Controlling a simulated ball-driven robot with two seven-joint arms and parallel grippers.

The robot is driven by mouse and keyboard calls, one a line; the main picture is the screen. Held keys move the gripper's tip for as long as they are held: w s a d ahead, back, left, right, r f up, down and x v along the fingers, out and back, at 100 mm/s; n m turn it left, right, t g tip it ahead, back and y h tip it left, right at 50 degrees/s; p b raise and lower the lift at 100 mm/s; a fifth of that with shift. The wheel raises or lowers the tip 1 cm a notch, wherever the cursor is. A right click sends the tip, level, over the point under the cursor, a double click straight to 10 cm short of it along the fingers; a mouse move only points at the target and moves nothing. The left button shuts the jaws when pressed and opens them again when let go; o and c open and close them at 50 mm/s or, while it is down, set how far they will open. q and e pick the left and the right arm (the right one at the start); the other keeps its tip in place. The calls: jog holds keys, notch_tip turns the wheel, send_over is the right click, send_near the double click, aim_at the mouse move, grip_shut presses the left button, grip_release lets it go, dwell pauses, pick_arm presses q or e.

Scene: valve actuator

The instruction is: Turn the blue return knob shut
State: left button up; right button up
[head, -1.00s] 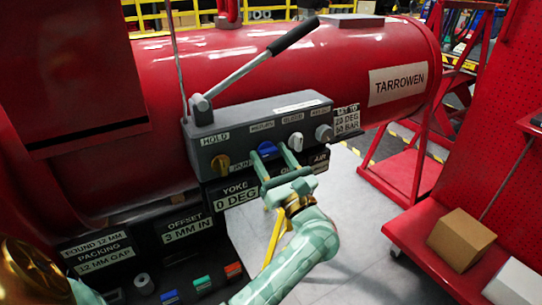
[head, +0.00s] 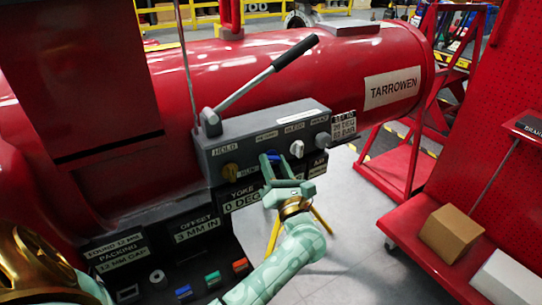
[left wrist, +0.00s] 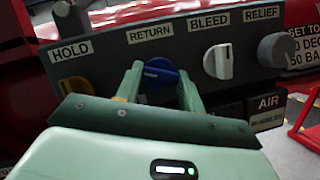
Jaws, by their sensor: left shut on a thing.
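The blue return knob (head: 273,155) is on the front of the grey valve block (head: 262,128), under the RETURN label. It also shows in the left wrist view (left wrist: 160,73), with a pale mark on its face. My left gripper (head: 275,170) has one finger on each side of this knob. In the left wrist view my left gripper (left wrist: 160,85) is shut on the knob, and its fingers partly hide the panel around it. My right gripper is not in view.
A yellow hold knob (head: 230,172) sits left of the blue knob; the white bleed knob (head: 297,149) and grey relief knob (head: 323,139) sit to its right. A lever with a black grip (head: 295,52) rises above the block. A red cart (head: 425,215) stands at right.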

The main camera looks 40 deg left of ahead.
pick_arm(q)
jog(key=m+h+p, duration=0.1)
jog(key=m+p, duration=0.3)
jog(key=p, duration=0.1)
jog(key=m+t+h+p, duration=0.1)
jog(key=m+h+p, duration=0.1)
jog(key=m+p, duration=0.2)
jog(key=r+m+h+p, duration=0.1)
jog(key=m+h+p, duration=0.1)
jog(key=m+p, duration=0.3)
jog(key=shift+s+t+p, duration=0.15)
jog(key=shift+t+p, duration=0.2)
jog(key=shift+t, duration=0.05)
jog(key=shift+f+m+g+h+p, duration=0.15)
jog(key=shift+m+g+h+p, duration=0.2)
jog(key=shift+m+p, duration=0.85)
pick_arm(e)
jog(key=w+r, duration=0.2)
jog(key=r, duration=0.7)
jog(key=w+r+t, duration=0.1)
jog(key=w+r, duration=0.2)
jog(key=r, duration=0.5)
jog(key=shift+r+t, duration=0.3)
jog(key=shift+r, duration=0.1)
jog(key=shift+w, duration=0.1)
pick_arm(q)
jog(key=shift+f, duration=0.1)
jog(key=o, duration=1)
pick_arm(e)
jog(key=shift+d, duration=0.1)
